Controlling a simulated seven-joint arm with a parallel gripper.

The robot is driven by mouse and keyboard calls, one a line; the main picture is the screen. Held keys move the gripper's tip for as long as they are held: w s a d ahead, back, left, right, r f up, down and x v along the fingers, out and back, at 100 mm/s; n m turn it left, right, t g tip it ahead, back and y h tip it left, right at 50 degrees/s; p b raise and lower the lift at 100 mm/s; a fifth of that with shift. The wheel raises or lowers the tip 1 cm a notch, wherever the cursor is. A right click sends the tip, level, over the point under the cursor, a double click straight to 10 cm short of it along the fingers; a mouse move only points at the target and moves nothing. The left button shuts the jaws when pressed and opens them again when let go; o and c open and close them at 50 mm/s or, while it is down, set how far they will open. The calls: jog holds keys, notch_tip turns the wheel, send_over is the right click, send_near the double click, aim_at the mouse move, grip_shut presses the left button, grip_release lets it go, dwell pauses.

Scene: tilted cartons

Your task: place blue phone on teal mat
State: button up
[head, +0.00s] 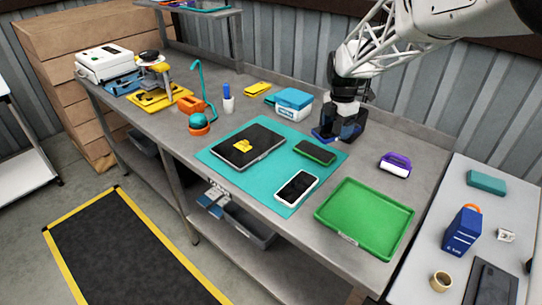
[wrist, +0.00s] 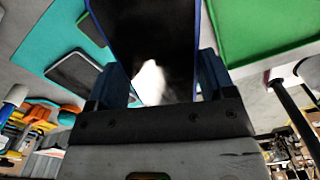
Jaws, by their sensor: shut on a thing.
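My gripper (head: 339,128) is behind the back right part of the teal mat (head: 229,155). In the wrist view its two dark fingers (wrist: 155,80) are shut on the blue phone (wrist: 150,35), which has a dark face and a blue edge. The blue phone shows only in part under the gripper in the head view (head: 323,135), so its exact height above the table is hard to tell. On the mat lie a dark tablet-like device (head: 262,136) with a yellow item on it, a green-edged phone (head: 315,152) and a white phone (head: 297,187).
A green tray (head: 365,218) sits right of the mat, with a purple-and-white item (head: 395,164) behind it. A blue-and-white box (head: 291,103) stands left of my gripper. Bare mat shows between the tablet-like device and the two phones.

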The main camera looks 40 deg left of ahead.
jog(key=s+a+n, duration=0.4)
jog(key=s+a, duration=0.9)
jog(key=s, duration=0.3)
send_over(271, 175)
notch_tip(271, 175, down, 5)
jog(key=shift+w+f, duration=0.1)
jog(key=shift+f, duration=0.6)
jog(key=shift+f, duration=2)
jog(key=shift+f, duration=0.1)
jog(key=shift+f, duration=1.9)
jog(key=shift+f, duration=0.15)
jog(key=o, duration=1)
